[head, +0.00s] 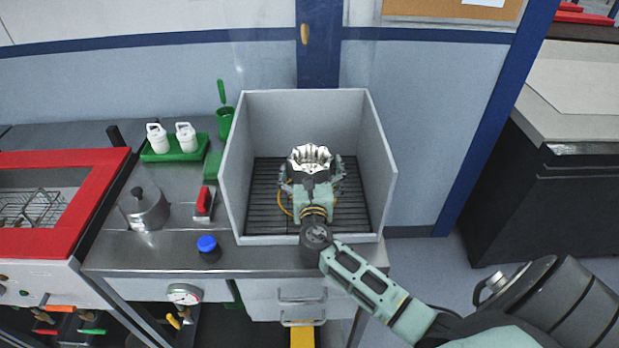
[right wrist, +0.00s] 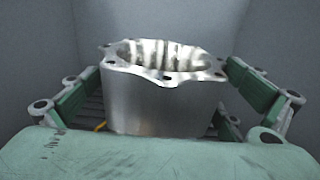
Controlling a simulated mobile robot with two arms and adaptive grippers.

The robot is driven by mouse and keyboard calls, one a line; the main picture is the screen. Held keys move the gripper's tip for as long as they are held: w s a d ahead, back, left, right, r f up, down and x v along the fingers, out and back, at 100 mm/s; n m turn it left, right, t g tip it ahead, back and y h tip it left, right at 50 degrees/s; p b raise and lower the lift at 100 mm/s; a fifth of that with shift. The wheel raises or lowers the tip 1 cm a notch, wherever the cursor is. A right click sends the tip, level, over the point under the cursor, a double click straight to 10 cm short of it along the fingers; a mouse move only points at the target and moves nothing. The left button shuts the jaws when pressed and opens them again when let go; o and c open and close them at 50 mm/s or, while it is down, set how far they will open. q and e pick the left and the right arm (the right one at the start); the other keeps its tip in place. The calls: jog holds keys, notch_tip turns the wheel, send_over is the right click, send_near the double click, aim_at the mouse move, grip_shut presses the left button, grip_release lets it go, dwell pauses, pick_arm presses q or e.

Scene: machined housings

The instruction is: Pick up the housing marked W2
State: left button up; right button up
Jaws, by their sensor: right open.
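A silvery metal housing with a scalloped flange and an open, ribbed top (head: 311,156) stands upright inside a grey open-fronted box (head: 378,165) on the bench. I see no W2 mark on the faces in view. My right gripper (head: 312,177) reaches into the box from the front, and its open fingers stand on the left and right of the housing. In the right wrist view, the housing (right wrist: 150,105) sits between the fingers, with gaps on both sides. My left gripper is not in view.
The box has a dark slatted floor (head: 262,205) and walls close on the left, right and back. Left of it on the metal bench are a lidded pot (head: 145,208), a blue-capped jar (head: 207,247), a red-handled item (head: 203,202) and a green tray (head: 172,152) with two white bottles.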

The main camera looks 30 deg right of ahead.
jog(key=shift+c, duration=0.3)
jog(key=shift+s, duration=0.1)
jog(key=c, duration=1.7)
jog(key=shift+r, duration=0.15)
jog(key=shift+c, duration=0.5)
